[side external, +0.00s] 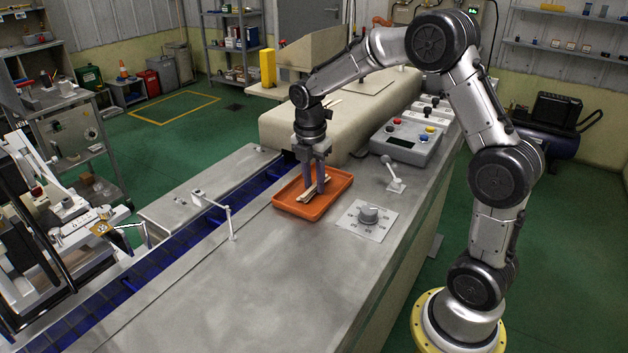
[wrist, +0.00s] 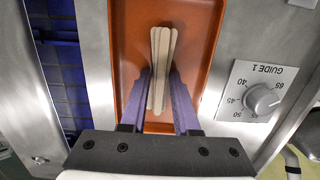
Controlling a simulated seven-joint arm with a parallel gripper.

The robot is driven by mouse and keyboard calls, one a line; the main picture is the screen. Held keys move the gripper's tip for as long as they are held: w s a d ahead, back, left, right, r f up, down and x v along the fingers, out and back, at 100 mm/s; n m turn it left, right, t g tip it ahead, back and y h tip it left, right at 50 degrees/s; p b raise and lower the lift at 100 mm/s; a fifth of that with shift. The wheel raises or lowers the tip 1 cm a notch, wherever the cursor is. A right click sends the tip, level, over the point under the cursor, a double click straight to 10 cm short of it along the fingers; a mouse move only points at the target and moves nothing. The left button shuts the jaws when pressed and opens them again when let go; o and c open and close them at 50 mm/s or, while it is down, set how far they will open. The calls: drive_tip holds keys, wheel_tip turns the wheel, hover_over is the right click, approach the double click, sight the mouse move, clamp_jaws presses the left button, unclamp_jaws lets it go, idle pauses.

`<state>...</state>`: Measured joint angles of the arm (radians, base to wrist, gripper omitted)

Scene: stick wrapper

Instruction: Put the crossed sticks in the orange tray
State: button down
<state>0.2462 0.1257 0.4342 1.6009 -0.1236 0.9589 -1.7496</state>
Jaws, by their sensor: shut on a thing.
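The orange tray (side external: 336,204) lies on the metal counter beside the dial plate. Its floor and walls also show in the wrist view (wrist: 204,52). The pale wooden sticks (side external: 312,188) are between my gripper's fingers, over or in the tray. In the wrist view the sticks (wrist: 161,50) form a narrow bundle, fanned slightly at the far end. My gripper (side external: 318,190) points down inside the tray's outline, its purple fingers shut on the sticks. In the wrist view the fingers (wrist: 158,90) press in from both sides. I cannot tell whether the sticks touch the tray floor.
A dial (side external: 369,214) marked GUIDE 1 sits right of the tray. A small lever (side external: 394,176) and a button box (side external: 405,140) stand behind it. A blue conveyor channel (side external: 180,238) runs along the left. A thin metal arm (side external: 222,204) stands beside it. The counter's front is clear.

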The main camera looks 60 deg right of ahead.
sight(311, 188)
drive_tip(key=shift+f, duration=0.25)
drive_tip(key=shift+s+f, duration=0.15)
drive_tip(key=shift+f, duration=0.4)
drive_tip(key=c, duration=0.7)
unclamp_jaws()
drive_tip(key=shift+f, duration=0.1)
drive_tip(key=shift+o, duration=0.2)
drive_tip(key=shift+s, duration=0.1)
wheel_tip(311, 188, up, 14)
drive_tip(key=a, duration=0.1)
drive_tip(key=s+a+r+m+t, duration=0.1)
drive_tip(key=s+a+r+m, duration=0.1)
drive_tip(key=s+a+m, duration=0.15)
drive_tip(key=s+a+f+m+t, duration=0.1)
drive_tip(key=s+a+m, duration=0.1)
drive_tip(key=s+m, duration=0.2)
drive_tip(key=s+a+f+m+t, duration=0.1)
drive_tip(key=s+a+m+t, duration=0.1)
drive_tip(key=s+m, duration=0.3)
drive_tip(key=s+a+f+m+t+y, duration=0.1)
drive_tip(key=s+a+m, duration=0.2)
drive_tip(key=s, duration=0.6)
drive_tip(key=shift+s+a+f+m+t, duration=0.3)
drive_tip(key=shift+s+f+m, duration=0.1)
drive_tip(key=shift+m, duration=0.85)
